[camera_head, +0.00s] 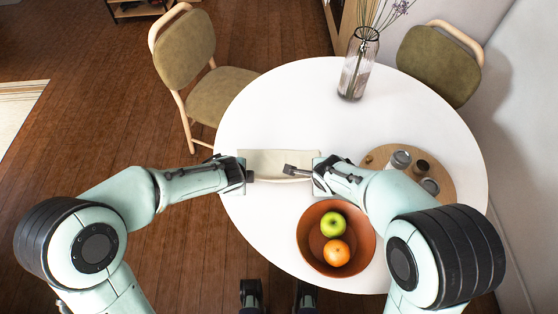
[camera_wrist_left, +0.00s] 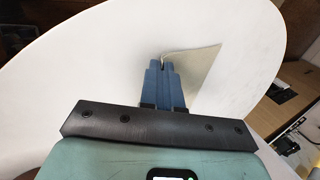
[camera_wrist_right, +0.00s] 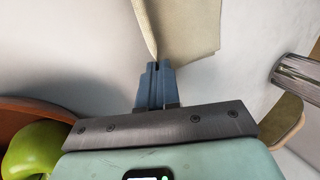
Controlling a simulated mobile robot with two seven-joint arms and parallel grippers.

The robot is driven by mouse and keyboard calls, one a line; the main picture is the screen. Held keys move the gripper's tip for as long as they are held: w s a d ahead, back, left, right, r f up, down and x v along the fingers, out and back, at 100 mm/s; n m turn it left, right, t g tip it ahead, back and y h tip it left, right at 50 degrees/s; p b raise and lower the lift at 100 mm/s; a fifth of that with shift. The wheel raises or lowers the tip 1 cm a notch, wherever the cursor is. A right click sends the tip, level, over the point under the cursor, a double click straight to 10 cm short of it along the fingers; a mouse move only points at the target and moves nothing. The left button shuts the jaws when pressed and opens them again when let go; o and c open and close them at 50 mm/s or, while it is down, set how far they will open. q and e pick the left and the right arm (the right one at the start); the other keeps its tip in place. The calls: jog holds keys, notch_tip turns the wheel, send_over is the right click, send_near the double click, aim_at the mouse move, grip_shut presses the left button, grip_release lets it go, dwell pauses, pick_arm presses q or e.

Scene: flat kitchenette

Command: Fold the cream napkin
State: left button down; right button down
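The cream napkin (camera_head: 278,160) lies on the white table between my two grippers. Its near edge sags slightly between them and looks lifted. My left gripper (camera_head: 252,177) is at the near left corner; in the left wrist view its blue fingers (camera_wrist_left: 163,64) are closed together with the napkin's edge (camera_wrist_left: 198,68) running into their tips. My right gripper (camera_head: 308,172) is at the near right corner; in the right wrist view its fingers (camera_wrist_right: 156,66) are closed on the napkin's edge (camera_wrist_right: 185,28).
A brown bowl (camera_head: 309,250) with a green apple (camera_head: 333,224) and an orange (camera_head: 337,253) stands close to my right arm. A round wooden board (camera_head: 379,157) with jars is at right. A glass vase (camera_head: 358,68) stands at the back. The table's (camera_head: 285,105) far left is clear.

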pick_arm(q)
jog(key=c, duration=1)
grip_release()
pick_arm(e)
jog(key=c, duration=1)
grip_release()
pick_arm(q)
jog(key=shift+r, duration=0.25)
pick_arm(e)
jog(key=shift+a+r, duration=0.1)
jog(key=shift+r, duration=0.2)
pick_arm(q)
jog(key=s+v, duration=0.1)
jog(key=v, duration=0.9)
jog(key=shift+s+f, duration=0.25)
jog(key=shift+s, duration=0.05)
pick_arm(e)
jog(key=s+v, duration=0.1)
jog(key=v, duration=0.9)
jog(key=shift+s+f, duration=0.3)
